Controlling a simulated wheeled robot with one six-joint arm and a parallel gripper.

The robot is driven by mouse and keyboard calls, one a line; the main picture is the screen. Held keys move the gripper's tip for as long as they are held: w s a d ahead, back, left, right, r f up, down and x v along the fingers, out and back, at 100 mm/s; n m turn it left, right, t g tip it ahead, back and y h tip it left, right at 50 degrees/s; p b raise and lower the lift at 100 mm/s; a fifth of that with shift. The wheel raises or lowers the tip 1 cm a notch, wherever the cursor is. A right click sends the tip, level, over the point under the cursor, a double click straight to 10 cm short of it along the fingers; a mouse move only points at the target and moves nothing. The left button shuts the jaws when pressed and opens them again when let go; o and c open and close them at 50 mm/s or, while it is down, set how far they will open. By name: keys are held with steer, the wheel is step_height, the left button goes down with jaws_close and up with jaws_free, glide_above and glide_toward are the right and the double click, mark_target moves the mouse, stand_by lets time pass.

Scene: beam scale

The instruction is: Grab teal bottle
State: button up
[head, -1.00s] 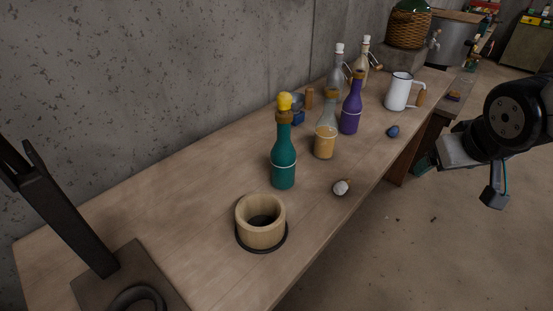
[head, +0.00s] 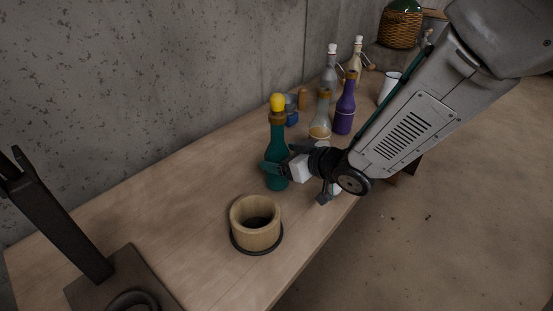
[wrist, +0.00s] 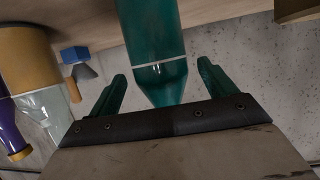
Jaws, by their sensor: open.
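The teal bottle (head: 277,145) stands upright on the wooden table, with a brown collar and a yellow ball-shaped stopper on top. In the wrist view the teal bottle (wrist: 155,50) sits between the two green fingers of my gripper (wrist: 160,88), with a gap on both sides. In the head view my gripper (head: 278,170) is at the lower body of the bottle, coming from the right. It is open, and one finger crosses in front of the bottle.
A wooden ring cup (head: 257,222) stands in front of the bottle. A black stand (head: 60,220) is at left. The table's left middle is clear.

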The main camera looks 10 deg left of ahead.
mark_target(272, 154)
steer(key=x, duration=0.4)
steer(key=shift+a+f, duration=0.1)
steer(key=c, duration=1.6)
steer(key=shift+c, duration=0.2)
steer(key=shift+r, duration=0.2)
